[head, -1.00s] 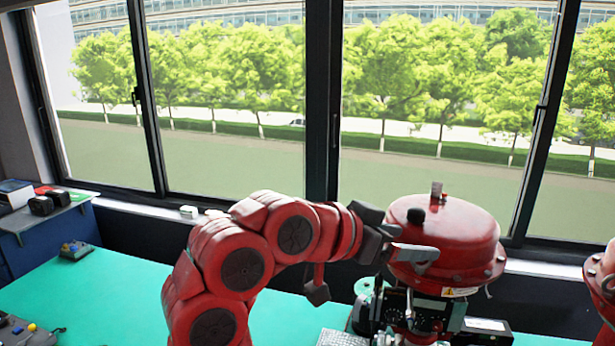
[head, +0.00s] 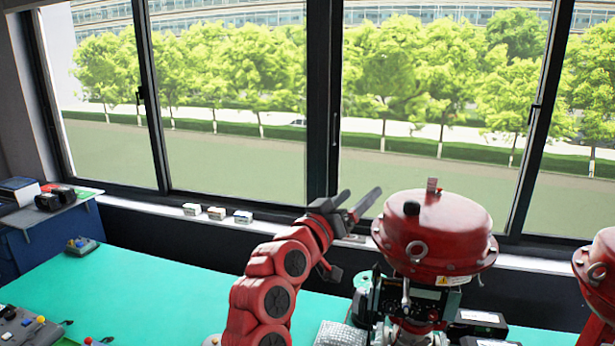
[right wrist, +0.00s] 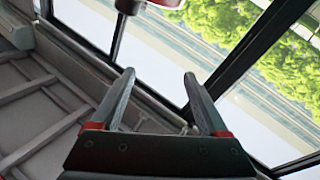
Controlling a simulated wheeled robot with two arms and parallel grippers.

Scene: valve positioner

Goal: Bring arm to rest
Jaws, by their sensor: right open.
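My right arm rises from the bottom middle of the head view. Its right gripper (head: 359,194) is open and empty, with its two fingers apart and pointing up and to the right. It appears just left of the red domed valve actuator (head: 450,235), with a visible gap. The dark positioner unit with a small display (head: 428,297) sits below the dome. In the right wrist view, the open fingers (right wrist: 160,77) have nothing between them, and part of a red body (right wrist: 165,3) shows at the top edge. My left gripper is not in view.
The window with dark frames (head: 322,120) stands behind the green table (head: 150,300). Several small white boxes (head: 217,213) lie on the sill. Another red housing (head: 597,262) is at the right edge. Control boxes (head: 28,328) lie at lower left. The table's middle left is clear.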

